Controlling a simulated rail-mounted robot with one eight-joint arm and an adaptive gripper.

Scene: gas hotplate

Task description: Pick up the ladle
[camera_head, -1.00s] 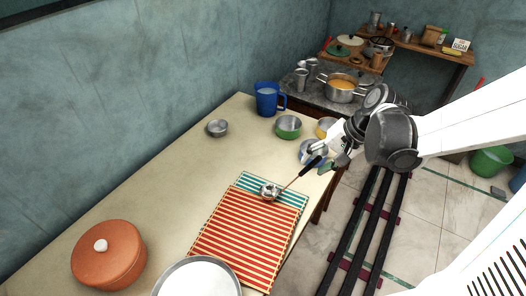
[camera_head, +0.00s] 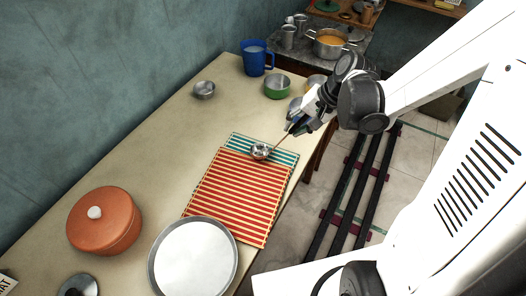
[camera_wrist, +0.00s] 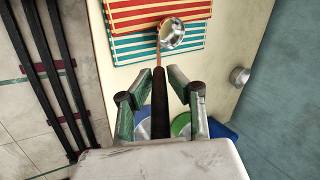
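The ladle's shiny metal bowl (camera_head: 260,152) is over the striped mats. Its thin shaft slants up to the right toward my gripper (camera_head: 295,126), which hides the dark grip in the head view. In the wrist view the ladle bowl (camera_wrist: 171,34) is at the top and the dark handle (camera_wrist: 160,100) runs between the two fingers of my gripper (camera_wrist: 160,76). The fingers look open, one on each side of the handle, with narrow gaps. Whether a fingertip touches the handle is hard to tell.
A red-striped mat (camera_head: 235,195) overlaps a teal-striped mat (camera_head: 286,158). A green bowl (camera_head: 277,87), a blue mug (camera_head: 254,60) and a small metal bowl (camera_head: 204,90) stand farther back. An orange lidded pot (camera_head: 104,222) and a round metal pan (camera_head: 193,256) are in front. The table's left middle is bare.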

